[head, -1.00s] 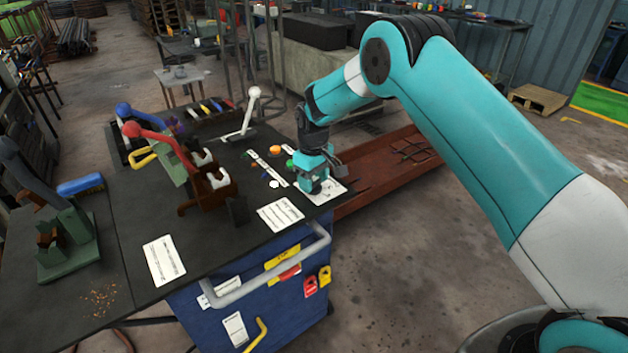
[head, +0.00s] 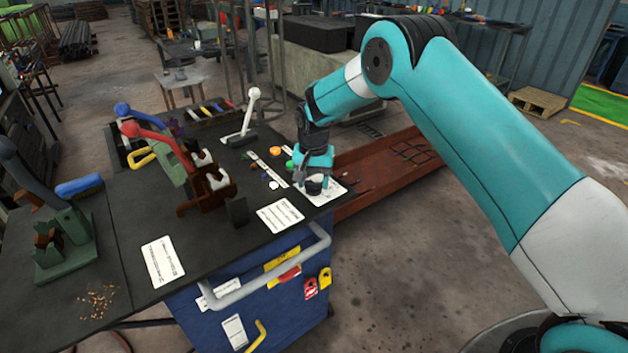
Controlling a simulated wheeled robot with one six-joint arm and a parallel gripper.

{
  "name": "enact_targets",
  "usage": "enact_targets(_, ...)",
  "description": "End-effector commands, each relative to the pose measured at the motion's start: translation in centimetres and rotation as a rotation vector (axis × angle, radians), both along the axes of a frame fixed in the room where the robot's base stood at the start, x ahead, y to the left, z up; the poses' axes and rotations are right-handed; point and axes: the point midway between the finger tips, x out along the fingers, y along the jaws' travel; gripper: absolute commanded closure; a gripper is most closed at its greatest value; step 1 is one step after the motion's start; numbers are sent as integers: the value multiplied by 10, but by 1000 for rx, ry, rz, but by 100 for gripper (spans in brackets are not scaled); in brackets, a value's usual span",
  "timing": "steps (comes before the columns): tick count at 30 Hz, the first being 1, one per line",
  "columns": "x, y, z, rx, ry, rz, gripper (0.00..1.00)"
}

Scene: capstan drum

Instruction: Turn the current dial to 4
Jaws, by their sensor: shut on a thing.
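The current dial (head: 314,186) is a small black knob on a white plate (head: 333,193) at the right end of the dark bench top. My gripper (head: 314,180) points down over it, with its fingers around the knob, shut on it. The gripper hides part of the knob and plate. The numbers on the plate are too small to read, so I cannot tell the dial's setting.
The dark bench top (head: 130,240) carries a red-handled lever (head: 145,134), a white-knobbed lever (head: 246,118) and an orange button (head: 276,150) left of my gripper. A grey rail (head: 265,275) runs along the front. A rust-red trough (head: 385,165) lies behind.

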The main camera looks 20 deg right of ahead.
Motion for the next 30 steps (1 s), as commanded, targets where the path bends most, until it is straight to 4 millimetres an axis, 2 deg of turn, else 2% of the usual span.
enact_targets(6,2,0,2,1,-7,-184,71)
enact_targets(15,2,0,2,1,-7,-360,71)
enact_targets(30,2,0,2,1,-8,-440,70)
